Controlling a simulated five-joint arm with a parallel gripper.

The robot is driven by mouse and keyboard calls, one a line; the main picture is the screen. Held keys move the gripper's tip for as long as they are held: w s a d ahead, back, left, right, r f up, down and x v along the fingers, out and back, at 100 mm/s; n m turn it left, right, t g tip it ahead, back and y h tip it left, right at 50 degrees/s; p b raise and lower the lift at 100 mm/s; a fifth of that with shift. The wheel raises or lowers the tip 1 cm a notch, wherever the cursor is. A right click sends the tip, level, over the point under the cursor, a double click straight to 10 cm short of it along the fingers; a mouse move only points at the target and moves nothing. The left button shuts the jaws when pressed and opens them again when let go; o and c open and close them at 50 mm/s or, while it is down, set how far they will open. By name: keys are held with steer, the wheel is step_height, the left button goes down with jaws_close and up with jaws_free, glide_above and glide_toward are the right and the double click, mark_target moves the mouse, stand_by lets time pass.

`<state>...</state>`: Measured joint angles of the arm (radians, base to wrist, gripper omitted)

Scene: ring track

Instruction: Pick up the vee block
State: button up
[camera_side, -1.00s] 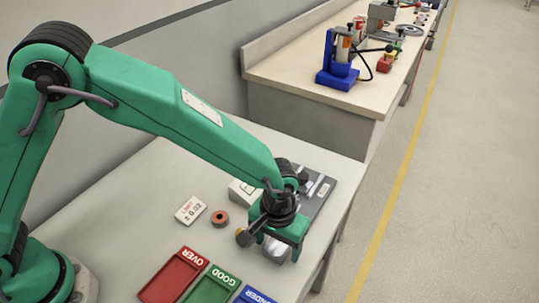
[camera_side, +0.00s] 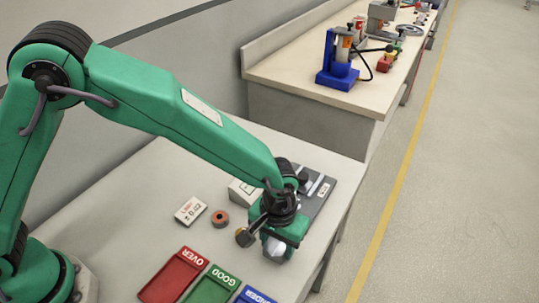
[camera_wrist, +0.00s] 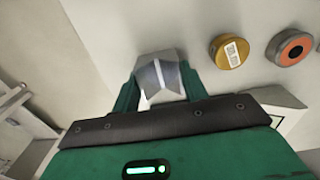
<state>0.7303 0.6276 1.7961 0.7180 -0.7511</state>
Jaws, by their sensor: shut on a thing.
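The vee block is a small grey metal piece with a notched top (camera_wrist: 160,76). In the wrist view it sits between the two green fingers of my gripper (camera_wrist: 160,88), which are shut on it. In the side view my gripper (camera_side: 278,243) is low over the front right of the table, and part of the vee block (camera_side: 273,248) shows beneath it. Whether the block touches the table is hard to tell.
A brass disc (camera_wrist: 231,51) and a red-and-black ring (camera_side: 220,218) lie left of my gripper in the side view. Red OVER (camera_side: 173,276), green GOOD (camera_side: 212,285) and blue trays lie in front.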

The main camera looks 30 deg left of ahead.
mark_target(278, 249)
steer(key=shift+r, duration=0.15)
steer(key=shift+r, duration=0.9)
step_height(278, 249, up, 2)
steer(key=shift+r, duration=0.2)
steer(key=s+d+r, duration=0.3)
steer(key=s+r, duration=0.3)
steer(key=s, duration=0.5)
steer(key=shift+d+r, duration=0.25)
steer(key=shift+r, duration=0.05)
